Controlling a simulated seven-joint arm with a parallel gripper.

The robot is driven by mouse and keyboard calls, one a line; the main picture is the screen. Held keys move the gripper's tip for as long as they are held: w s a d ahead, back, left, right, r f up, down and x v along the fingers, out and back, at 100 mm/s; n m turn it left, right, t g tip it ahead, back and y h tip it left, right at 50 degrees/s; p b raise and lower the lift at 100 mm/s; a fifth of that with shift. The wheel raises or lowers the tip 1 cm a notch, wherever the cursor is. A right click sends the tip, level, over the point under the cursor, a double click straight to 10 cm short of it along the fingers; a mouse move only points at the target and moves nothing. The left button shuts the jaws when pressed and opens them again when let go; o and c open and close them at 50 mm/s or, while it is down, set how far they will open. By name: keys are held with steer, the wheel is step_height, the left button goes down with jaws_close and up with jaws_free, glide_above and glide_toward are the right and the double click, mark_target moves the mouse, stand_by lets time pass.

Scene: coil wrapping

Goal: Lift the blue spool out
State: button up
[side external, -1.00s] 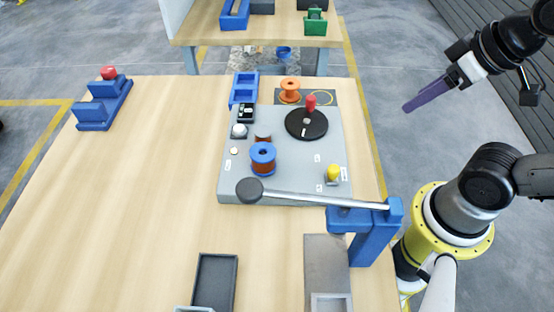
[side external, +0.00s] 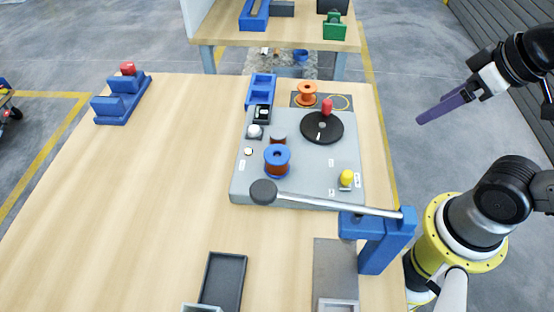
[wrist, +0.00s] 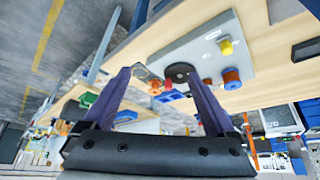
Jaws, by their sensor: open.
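The blue spool (side external: 277,155), wound with copper-brown wire, stands upright on the grey base plate (side external: 308,180), near its front left. It also shows in the wrist view (wrist: 232,75), right of my fingers. The pivoted metal bar with a dark round end (side external: 262,192) passes just in front of the spool; I cannot tell whether they touch. My gripper (side external: 420,121) is open and empty, with purple fingers, off the table's right side and well away from the spool. The wrist view shows its two fingers (wrist: 159,71) spread apart.
A black disc (side external: 316,134) with a red knob, a yellow knob (side external: 346,178) and an orange spool (side external: 307,92) stand right of and behind the blue spool. A blue post (side external: 378,247) carries the bar. A dark tray (side external: 224,280) lies in front. The table's left half is mostly clear.

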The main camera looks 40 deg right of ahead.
steer(key=w+a+r+n, duration=0.1)
steer(key=w+r+n, duration=0.3)
steer(key=r, duration=0.1)
steer(key=n+g, duration=0.6)
steer(key=n, duration=0.3)
glide_above(277, 155)
steer(key=s, duration=0.1)
step_height(277, 155, down, 5)
steer(key=f, duration=0.7)
steer(key=shift+d+f, duration=0.2)
steer(key=shift+f, duration=0.1)
steer(key=shift+w+a+f, duration=0.1)
steer(key=shift+w+f, duration=0.05)
steer(key=shift+f, duration=0.8)
steer(key=shift+w+a+f, duration=0.1)
steer(key=shift+w+f, duration=0.05)
steer(key=shift+f, duration=0.75)
steer(key=shift+w+a+f, duration=0.1)
steer(key=shift+w+f, duration=0.05)
steer(key=shift+f, duration=0.8)
